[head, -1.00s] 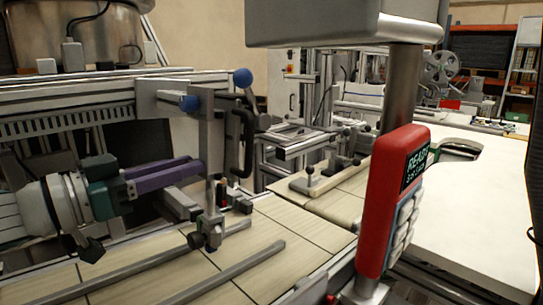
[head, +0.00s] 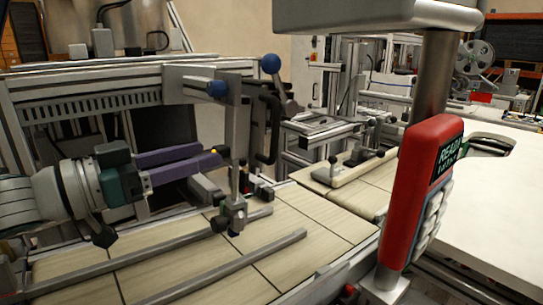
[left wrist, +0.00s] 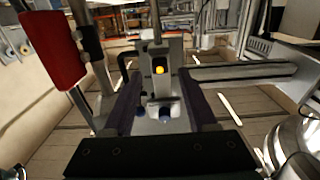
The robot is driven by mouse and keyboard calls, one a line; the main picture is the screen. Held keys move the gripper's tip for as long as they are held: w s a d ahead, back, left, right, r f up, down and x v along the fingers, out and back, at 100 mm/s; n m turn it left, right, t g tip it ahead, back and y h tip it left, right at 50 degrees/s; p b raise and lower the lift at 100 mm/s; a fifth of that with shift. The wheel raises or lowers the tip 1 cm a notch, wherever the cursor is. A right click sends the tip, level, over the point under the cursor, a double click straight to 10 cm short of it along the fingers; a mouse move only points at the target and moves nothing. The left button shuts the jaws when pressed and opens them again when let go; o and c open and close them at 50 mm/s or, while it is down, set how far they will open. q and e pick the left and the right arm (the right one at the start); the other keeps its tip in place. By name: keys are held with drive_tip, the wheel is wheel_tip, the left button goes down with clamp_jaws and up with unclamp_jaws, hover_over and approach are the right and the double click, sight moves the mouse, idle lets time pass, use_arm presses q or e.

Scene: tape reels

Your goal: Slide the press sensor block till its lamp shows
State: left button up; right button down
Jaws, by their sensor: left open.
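The press sensor block (left wrist: 174,62) appears to be the grey block in the left wrist view, with a yellow lamp (left wrist: 158,70) glowing on it. My left gripper (head: 217,158) has purple fingers and is open by the grey upright post (head: 232,120). In the left wrist view its dark fingers (left wrist: 156,82) lie on either side of the block's line. Contact cannot be told. My right gripper is not seen.
A red handheld panel (head: 410,215) with a lit screen hangs on a pole at the right. A black handle (head: 273,128) and a blue knob (head: 270,64) stand beside the post. Two metal rails (head: 240,262) lie on the wood-plank bed. A white table (head: 480,200) lies beyond.

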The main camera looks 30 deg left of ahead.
use_arm(q)
drive_tip(key=v, duration=0.8)
